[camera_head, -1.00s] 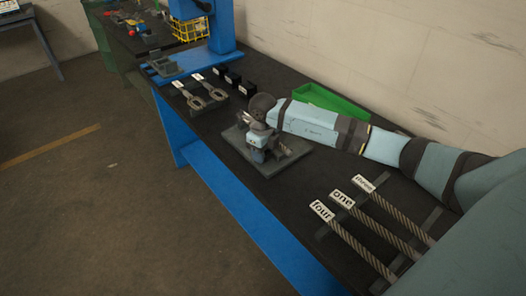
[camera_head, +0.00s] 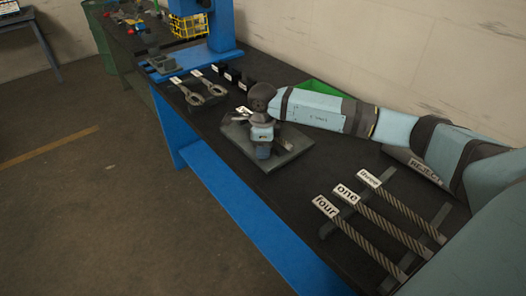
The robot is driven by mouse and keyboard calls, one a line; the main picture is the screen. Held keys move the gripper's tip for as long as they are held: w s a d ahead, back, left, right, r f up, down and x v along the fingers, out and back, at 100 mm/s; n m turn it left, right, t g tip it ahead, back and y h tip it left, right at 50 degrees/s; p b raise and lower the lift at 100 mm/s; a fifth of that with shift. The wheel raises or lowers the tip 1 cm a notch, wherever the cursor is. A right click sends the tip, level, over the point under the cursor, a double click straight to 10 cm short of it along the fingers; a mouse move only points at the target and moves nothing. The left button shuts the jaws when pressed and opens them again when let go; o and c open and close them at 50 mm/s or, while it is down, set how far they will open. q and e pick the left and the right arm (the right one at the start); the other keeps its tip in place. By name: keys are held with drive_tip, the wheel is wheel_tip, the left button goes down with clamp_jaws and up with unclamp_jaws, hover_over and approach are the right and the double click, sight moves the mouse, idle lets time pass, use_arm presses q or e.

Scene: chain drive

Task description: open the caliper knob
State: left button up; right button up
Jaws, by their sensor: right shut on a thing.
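My right arm reaches in from the right, and my right gripper (camera_head: 264,150) points down over a grey plate (camera_head: 290,157) on the dark bench. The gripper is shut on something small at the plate. The gripper and wrist hide most of what it holds, so I cannot make out the caliper knob or how far it is turned. A short grey metal part (camera_head: 286,144) shows just right of the fingers on the plate. My left gripper is not in the view.
Chain or rope strips labelled four (camera_head: 362,240), one (camera_head: 395,228) and three (camera_head: 408,212) lie at the front right. Two wrench-like parts (camera_head: 191,97) and small black blocks (camera_head: 233,77) lie beyond the plate. A green bin (camera_head: 322,88) stands behind my arm. A blue press (camera_head: 222,25) stands farther back.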

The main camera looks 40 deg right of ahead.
drive_tip(key=shift+f+n, duration=0.1)
drive_tip(key=shift+n, duration=0.5)
drive_tip(key=n+b, duration=0.2)
drive_tip(key=shift+n, duration=0.3)
drive_tip(key=n+b, duration=0.1)
drive_tip(key=n, duration=0.1)
drive_tip(key=shift+n+b, duration=0.4)
drive_tip(key=n+b, duration=0.1)
drive_tip(key=n, duration=0.1)
drive_tip(key=shift+n, duration=0.3)
drive_tip(key=shift+s+n+b, duration=0.1)
drive_tip(key=shift+n+b, duration=0.75)
drive_tip(key=shift+n, duration=0.45)
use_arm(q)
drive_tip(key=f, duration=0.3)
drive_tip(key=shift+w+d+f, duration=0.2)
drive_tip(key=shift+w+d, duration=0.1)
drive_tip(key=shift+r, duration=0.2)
use_arm(e)
drive_tip(key=shift+n, duration=0.4)
